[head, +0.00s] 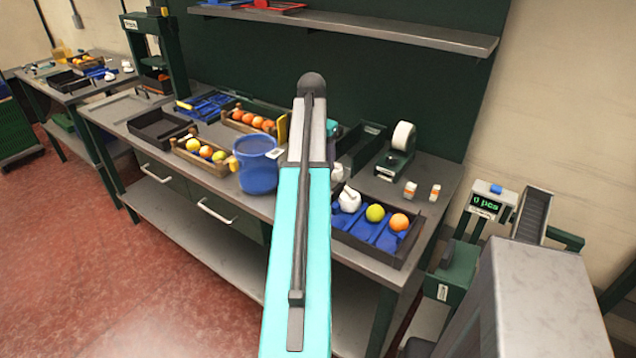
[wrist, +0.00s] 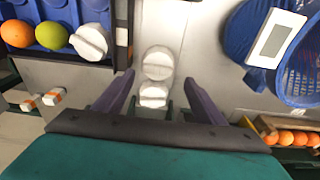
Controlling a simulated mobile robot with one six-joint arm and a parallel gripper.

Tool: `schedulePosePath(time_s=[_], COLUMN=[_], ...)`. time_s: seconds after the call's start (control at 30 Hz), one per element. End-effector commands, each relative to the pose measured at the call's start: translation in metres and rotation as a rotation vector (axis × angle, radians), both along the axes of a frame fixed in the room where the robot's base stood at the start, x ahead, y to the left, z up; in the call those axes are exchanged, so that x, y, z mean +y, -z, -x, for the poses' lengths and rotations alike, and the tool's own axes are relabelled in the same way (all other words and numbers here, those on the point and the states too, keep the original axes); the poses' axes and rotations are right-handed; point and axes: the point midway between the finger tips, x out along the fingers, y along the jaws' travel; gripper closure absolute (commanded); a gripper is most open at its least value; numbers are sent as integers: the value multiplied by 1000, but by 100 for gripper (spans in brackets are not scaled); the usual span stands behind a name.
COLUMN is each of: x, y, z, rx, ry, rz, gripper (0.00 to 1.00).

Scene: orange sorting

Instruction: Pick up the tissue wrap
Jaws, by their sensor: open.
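Two white, rounded, wrap-like pieces lie on the grey bench; the larger one (wrist: 158,62) sits just above the smaller one (wrist: 153,95) in the wrist view. I cannot tell whether they are joined. In the head view a white piece (head: 337,173) shows just right of my arm, partly hidden. Another white wrapped lump (head: 349,199) lies in the dark tray with blue lining; it also shows in the wrist view (wrist: 90,41). My gripper (wrist: 156,78) is open, its two purple fingers on either side of the white pieces, with gaps between. My arm hides the gripper in the head view.
The dark tray (head: 368,254) also holds a green fruit (head: 375,213) and an orange (head: 399,222). A blue bucket (head: 257,170) stands left of my arm. Two small bottles (head: 410,188) and a tape dispenser (head: 396,158) stand at right. Fruit crates are farther left.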

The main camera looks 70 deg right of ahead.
Motion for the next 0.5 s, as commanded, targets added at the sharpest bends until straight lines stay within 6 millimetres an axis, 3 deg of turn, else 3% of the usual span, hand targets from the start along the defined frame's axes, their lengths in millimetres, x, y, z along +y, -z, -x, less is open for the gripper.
schedulePosePath(time_s=[0.2, 0.5], x=[-1, -2], y=[14, 16], z=[1, 1], rx=[0, 0], ry=[1, 1], rz=[0, 1], gripper=[36, 36])
